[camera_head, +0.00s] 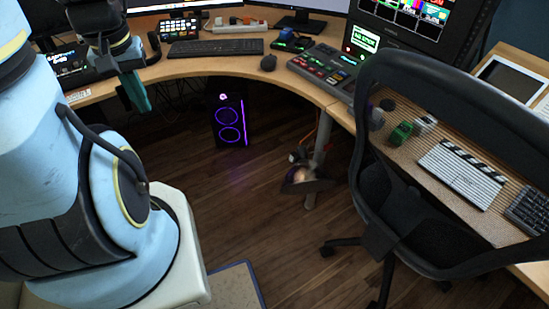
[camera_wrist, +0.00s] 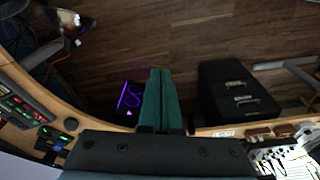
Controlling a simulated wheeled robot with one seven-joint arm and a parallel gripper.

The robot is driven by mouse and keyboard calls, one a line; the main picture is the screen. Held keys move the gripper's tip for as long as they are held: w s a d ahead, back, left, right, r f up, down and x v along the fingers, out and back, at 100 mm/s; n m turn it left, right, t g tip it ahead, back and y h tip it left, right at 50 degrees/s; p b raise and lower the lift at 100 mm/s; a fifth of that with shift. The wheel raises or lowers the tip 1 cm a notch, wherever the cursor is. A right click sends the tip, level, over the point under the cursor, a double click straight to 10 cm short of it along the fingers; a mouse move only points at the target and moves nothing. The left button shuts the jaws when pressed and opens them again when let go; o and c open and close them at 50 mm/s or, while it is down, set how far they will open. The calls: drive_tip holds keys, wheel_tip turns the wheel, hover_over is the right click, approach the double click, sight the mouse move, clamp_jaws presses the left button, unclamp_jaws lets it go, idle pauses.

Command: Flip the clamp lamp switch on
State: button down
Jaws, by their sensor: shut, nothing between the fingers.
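What looks like the clamp lamp (camera_head: 305,183) is low by the desk leg in the head view, with a dark shade and a warm bright spot inside. A similar warm, shiny shape, probably the same lamp (camera_wrist: 68,18), shows at the upper left of the wrist view. Its switch is too small to make out. My gripper (camera_head: 143,106) is at the left of the head view by the desk's front edge, well apart from the lamp. Its teal fingers (camera_wrist: 161,72) are together and empty in the wrist view.
The curved wooden desk (camera_head: 190,64) carries a keyboard (camera_head: 216,47), a mouse (camera_head: 268,62) and a control panel (camera_head: 328,70). A black computer tower (camera_head: 230,120) with purple lights stands beneath. An office chair (camera_head: 385,210) blocks the right. The wooden floor (camera_head: 260,220) between is open.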

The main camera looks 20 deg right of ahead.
sight(291, 159)
drive_tip(key=w+d+f+n+t+h+b, duration=0.1)
drive_tip(key=w+d+f+t+h+b, duration=0.1)
drive_tip(key=d+f+b, duration=0.9)
drive_tip(key=w+d+f+n+t+h+b, duration=0.1)
drive_tip(key=w+d+f+h+b, duration=0.1)
drive_tip(key=d+f+b, duration=1)
drive_tip(key=d+f, duration=0.3)
drive_tip(key=f, duration=0.3)
drive_tip(key=d+f, duration=0.3)
drive_tip(key=f, duration=0.4)
drive_tip(key=shift+w+d+f+t, duration=0.3)
drive_tip(key=shift+d+t, duration=0.05)
drive_tip(key=shift+t, duration=0.05)
drive_tip(key=w+d+f+b, duration=0.1)
drive_tip(key=w+d+f, duration=0.4)
drive_tip(key=d+f, duration=0.2)
drive_tip(key=shift+d+f, duration=0.3)
drive_tip(key=shift+f, duration=0.55)
